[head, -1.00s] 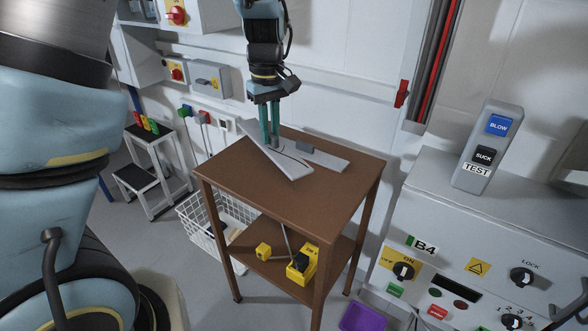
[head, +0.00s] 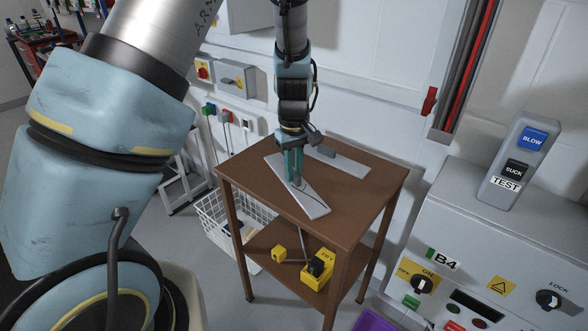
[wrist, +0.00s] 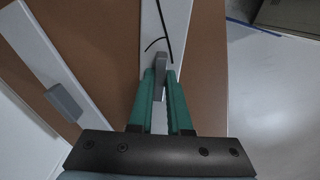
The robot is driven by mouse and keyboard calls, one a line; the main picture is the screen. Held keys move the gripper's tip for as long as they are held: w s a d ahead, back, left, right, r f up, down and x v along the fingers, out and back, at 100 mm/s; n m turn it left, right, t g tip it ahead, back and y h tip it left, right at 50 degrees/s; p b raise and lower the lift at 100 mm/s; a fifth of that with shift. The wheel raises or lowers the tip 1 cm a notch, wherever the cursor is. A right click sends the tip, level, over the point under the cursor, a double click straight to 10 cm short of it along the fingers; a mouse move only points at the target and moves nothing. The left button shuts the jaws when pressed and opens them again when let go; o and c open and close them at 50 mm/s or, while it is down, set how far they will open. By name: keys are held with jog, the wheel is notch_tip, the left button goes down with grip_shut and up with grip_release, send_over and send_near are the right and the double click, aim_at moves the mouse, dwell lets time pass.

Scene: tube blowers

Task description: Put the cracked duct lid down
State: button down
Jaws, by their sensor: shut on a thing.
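The cracked duct lid (head: 313,204) is a long pale grey plate with a dark branching crack, which also shows in the wrist view (wrist: 178,18). My gripper (head: 294,180) points down with its green fingers shut on the lid's grey handle (wrist: 160,66). The lid lies level at or just above the brown table top (head: 350,208); I cannot tell whether it touches. A second pale lid (head: 352,166), with no crack visible, lies behind it on the table. Its grey handle also shows in the wrist view (wrist: 66,103).
The table's right and front parts are bare. Its lower shelf holds a yellow device (head: 313,272) and a small yellow block (head: 279,254). A white wire basket (head: 215,222) stands at the left. The grey control panel (head: 465,235) stands close on the right.

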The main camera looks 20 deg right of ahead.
jog(key=c, duration=0.9)
grip_release()
jog(key=shift+o, duration=0.2)
jog(key=shift+r, duration=0.1)
notch_tip(320, 180, up, 12)
jog(key=s+a+m, duration=0.1)
jog(key=s+a, duration=0.1)
jog(key=a, duration=1.3)
jog(key=s+a+m+t, duration=0.1)
jog(key=a, duration=1.3)
jog(key=shift+s+a+f+t+b, duration=0.3)
jog(key=shift+s+a+f+b, duration=0.05)
jog(key=shift+a+f, duration=0.05)
